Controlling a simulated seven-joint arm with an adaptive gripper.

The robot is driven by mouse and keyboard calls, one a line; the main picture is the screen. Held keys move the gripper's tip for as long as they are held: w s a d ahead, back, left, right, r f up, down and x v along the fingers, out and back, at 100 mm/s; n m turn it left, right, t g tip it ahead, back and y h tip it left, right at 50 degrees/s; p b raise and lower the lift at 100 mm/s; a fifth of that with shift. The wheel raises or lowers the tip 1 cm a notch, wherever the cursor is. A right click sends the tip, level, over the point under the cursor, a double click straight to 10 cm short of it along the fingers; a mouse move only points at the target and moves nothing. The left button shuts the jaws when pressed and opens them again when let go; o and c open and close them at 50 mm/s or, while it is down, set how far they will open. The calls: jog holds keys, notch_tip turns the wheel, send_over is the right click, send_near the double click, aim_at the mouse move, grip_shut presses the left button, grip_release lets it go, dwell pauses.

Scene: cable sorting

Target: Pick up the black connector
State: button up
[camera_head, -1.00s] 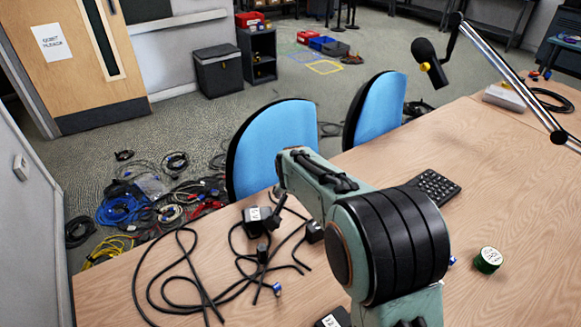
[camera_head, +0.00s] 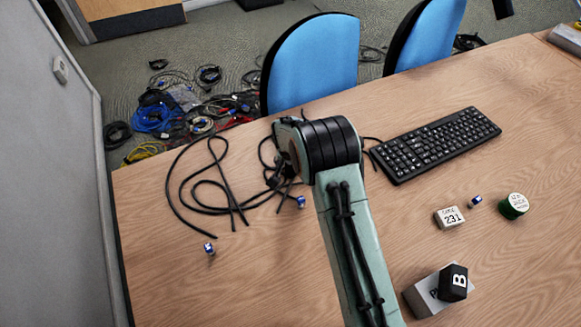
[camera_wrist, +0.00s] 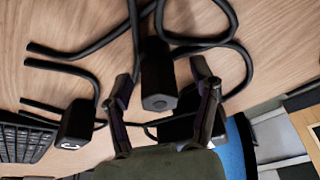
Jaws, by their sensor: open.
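The black connector (camera_wrist: 158,85), a dark block with a small round mark on its end, shows in the wrist view between the two fingers of my gripper (camera_wrist: 162,78). The fingers are apart, one on each side of it, and I see no clear grip on it. Another black block with a white mark (camera_wrist: 76,125) lies to the left, and a further dark block (camera_wrist: 178,128) is partly hidden behind the right finger. In the head view, my arm hides the gripper and most of the connectors. The black cable (camera_head: 205,210) lies looped at the table's left.
A black keyboard (camera_head: 435,143) lies right of my arm. Small blue-white pieces (camera_head: 209,248) lie near the cable. Blue chairs (camera_head: 312,65) stand behind the table (camera_head: 170,290).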

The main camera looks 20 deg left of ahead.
jog(key=shift+c, duration=0.3)
grip_shut()
